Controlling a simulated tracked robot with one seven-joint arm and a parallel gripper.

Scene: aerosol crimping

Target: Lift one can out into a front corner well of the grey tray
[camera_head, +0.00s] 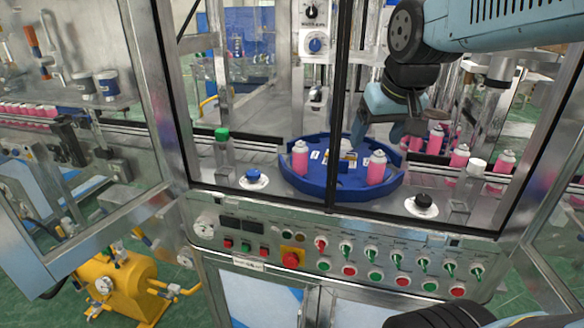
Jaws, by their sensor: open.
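Pink cans with pale tops stand upright in the machine. One can (300,160) is at the left of the blue round table (330,192), and another can (377,172) is at its right. More stand to the right: a can (435,141), a can (459,158) and a can (503,164). My gripper (378,137) hangs from the upper right, fingers pointing down, over the back right of the blue table. It is open, and I see no can between its fingers. The can at the table's right appears below and in front of it. I cannot make out the grey tray in this view.
A metal door frame (340,95) with a dark upright bar crosses in front of the blue table. A control panel (350,258) with buttons and switches lies below. A green-capped post (222,145) stands left. A yellow machine (125,285) sits on the floor.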

